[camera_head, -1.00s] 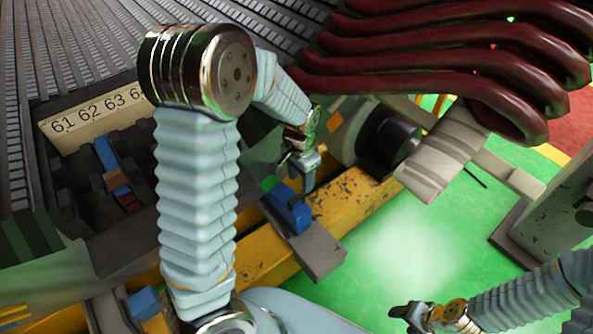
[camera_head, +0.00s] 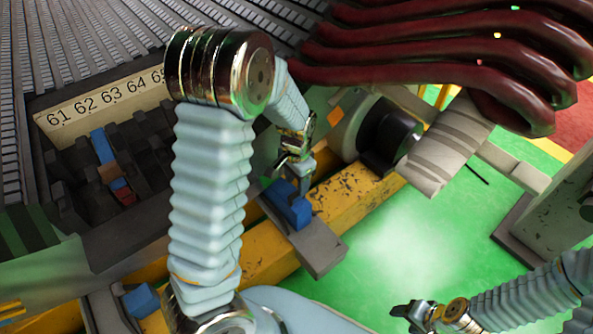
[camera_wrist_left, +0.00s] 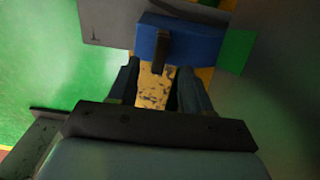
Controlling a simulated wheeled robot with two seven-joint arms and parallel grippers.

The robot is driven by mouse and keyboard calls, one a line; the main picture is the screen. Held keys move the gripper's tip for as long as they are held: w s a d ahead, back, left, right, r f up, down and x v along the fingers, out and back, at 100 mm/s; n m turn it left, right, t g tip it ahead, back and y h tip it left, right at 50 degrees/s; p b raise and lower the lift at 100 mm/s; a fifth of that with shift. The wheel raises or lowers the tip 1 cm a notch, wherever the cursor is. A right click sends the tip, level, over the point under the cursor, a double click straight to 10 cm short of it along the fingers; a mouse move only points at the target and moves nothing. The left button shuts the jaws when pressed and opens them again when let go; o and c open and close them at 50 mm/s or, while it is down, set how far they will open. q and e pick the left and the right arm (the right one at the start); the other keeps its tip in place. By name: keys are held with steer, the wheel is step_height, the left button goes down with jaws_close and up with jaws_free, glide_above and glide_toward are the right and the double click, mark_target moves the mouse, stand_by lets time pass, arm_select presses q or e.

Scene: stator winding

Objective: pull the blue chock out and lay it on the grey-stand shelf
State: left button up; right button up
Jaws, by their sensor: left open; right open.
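A blue chock (camera_head: 288,205) lies on the grey-stand shelf (camera_head: 322,254), at the shelf's upper-left part. My left gripper (camera_head: 296,172) is open, just above and beside this chock. In the left wrist view, the blue chock (camera_wrist_left: 188,44) with its dark tab (camera_wrist_left: 161,48) lies just beyond the two spread fingers (camera_wrist_left: 157,75). Whether a finger touches it I cannot tell. Another blue piece (camera_head: 102,147) sits in the dark slots below the number strip. My right gripper (camera_head: 418,314) is open and empty at the lower right, over the green floor.
The number strip (camera_head: 105,100) borders the slotted stator at the left. Dark red coils (camera_head: 440,70) hang over the upper right. A yellow beam (camera_head: 350,197) runs beside the shelf. Another blue block (camera_head: 141,301) is at the lower left. Green floor is free at right.

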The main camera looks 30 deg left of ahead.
mark_target(296, 192)
arm_select(q)
step_height(296, 192, down, 6)
steer(key=shift+f+b, duration=0.2)
steer(key=shift+b, duration=0.35)
jaws_close()
